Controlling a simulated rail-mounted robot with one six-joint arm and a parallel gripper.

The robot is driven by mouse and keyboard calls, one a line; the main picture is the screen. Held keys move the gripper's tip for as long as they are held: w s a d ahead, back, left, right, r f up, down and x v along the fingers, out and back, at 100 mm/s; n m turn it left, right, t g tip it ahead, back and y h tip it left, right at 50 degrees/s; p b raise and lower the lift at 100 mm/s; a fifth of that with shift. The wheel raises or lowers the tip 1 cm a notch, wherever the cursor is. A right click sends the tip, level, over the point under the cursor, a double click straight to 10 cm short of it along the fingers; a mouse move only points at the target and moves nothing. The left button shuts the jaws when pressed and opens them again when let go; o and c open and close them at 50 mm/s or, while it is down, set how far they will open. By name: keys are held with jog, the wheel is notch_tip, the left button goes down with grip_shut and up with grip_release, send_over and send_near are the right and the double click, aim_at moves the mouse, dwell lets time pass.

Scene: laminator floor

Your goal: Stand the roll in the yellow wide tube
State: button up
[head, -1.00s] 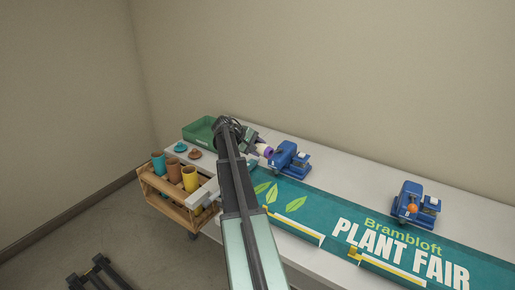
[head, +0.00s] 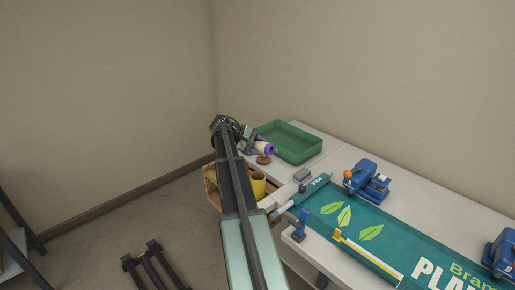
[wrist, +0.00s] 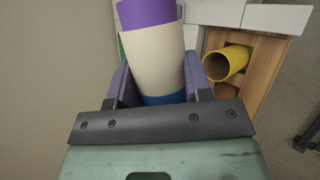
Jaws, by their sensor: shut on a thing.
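My gripper (wrist: 158,84) is shut on the roll (wrist: 158,48), which is cream with a purple end and a blue band near the jaws. In the head view my gripper (head: 248,136) holds the roll (head: 263,148) tilted, near the green tray's left corner. The yellow wide tube (head: 258,188) stands in the wooden cart below, partly hidden by my arm. In the wrist view the yellow tube (wrist: 222,64) shows its open mouth, right of the roll and apart from it. I cannot see inside it clearly.
The wooden cart (wrist: 262,68) also holds a brown tube (wrist: 226,91). Blue devices (head: 368,185) and a teal banner (head: 340,212) occupy the table. The floor left of the cart is clear.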

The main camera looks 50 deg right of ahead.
jog(key=shift+d+f+n+g+b, duration=0.15)
jog(key=shift+f+n+g+b, duration=0.2)
jog(key=shift+f+b, duration=0.4)
jog(key=n+b, duration=0.1)
jog(key=s+d+f+n+g+h+b, duration=0.1)
jog(key=b, duration=0.1)
jog(key=shift+d+f+g, duration=0.1)
jog(key=shift+d+g, duration=0.15)
jog(key=w+d+r+n+t+h+b, duration=0.3)
jog(key=w+r+n+t+h+b, duration=0.2)
jog(key=r+n+h, duration=0.65)
notch_tip(320, 180, down, 28)
jog(key=n+h+b, duration=0.1)
jog(key=n+b, duration=0.2)
jog(key=b, duration=2.2)
jog(key=shift+r+n, duration=0.15)
jog(key=shift+n, duration=0.15)
jog(key=shift+a, duration=0.1)
jog(key=shift+s+r, duration=0.1)
jog(key=shift+r, duration=0.05)
